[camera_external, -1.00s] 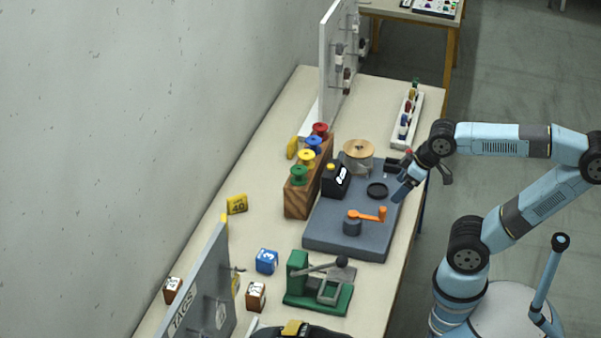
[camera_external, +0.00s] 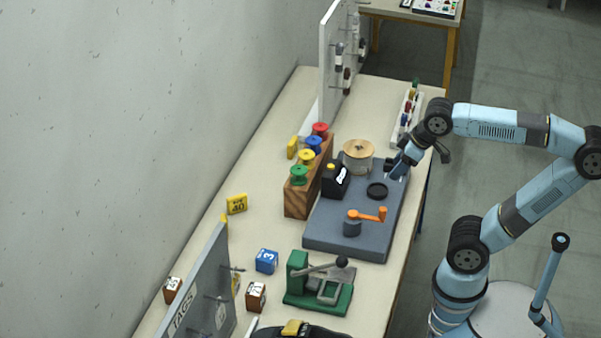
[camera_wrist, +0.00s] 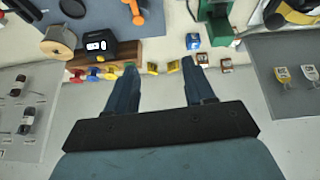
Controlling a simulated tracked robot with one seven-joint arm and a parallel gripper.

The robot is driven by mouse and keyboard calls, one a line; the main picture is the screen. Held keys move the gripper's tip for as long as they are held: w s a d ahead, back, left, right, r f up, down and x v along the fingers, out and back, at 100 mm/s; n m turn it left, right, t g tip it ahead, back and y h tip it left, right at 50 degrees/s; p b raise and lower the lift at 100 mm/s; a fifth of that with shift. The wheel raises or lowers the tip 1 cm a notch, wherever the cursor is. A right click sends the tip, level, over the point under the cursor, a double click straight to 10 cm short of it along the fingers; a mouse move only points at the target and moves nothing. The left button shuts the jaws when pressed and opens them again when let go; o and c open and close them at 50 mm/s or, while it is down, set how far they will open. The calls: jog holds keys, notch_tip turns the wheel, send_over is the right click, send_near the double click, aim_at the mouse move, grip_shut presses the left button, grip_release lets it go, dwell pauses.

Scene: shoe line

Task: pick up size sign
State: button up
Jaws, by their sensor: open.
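The size sign (camera_external: 237,204) is a small yellow block marked 40, upright on the bench near the wall side, left of the wooden spool rack. In the wrist view, a small yellow sign (camera_wrist: 152,68) shows beyond and between my fingertips, too small to read. A second yellow piece (camera_wrist: 173,66) stands beside it; in the external view it is mostly hidden behind the grey tag board. My gripper (camera_external: 393,171) is open and empty, above the right edge of the grey base plate, well apart from the sign. The wrist view shows both fingers of my gripper (camera_wrist: 158,66) spread.
Between my gripper and the sign stand a black device (camera_external: 336,180), a wooden spool (camera_external: 358,156) and the rack (camera_external: 300,203) with coloured spools. The orange crank (camera_external: 367,215), green press (camera_external: 300,282), blue cube (camera_external: 266,261) and grey tag board (camera_external: 205,290) are nearby.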

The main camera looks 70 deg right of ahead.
jog(key=w+d+n+g+h, duration=0.2)
jog(key=w+d+n+h, duration=0.3)
jog(key=w+d, duration=0.85)
jog(key=w+d+f+n+g+h, duration=0.15)
jog(key=w+d+n+h, duration=0.55)
jog(key=w, duration=1.1)
jog(key=w+d+r+n+g+h, duration=0.1)
jog(key=w+d+n+g, duration=0.3)
jog(key=w+d, duration=1)
jog(key=t, duration=0.1)
send_near(290, 144)
jog(key=shift+n, duration=0.4)
jog(key=x, duration=1.2)
jog(key=shift+d+f, duration=0.1)
jog(key=shift+d, duration=0.25)
grip_shut()
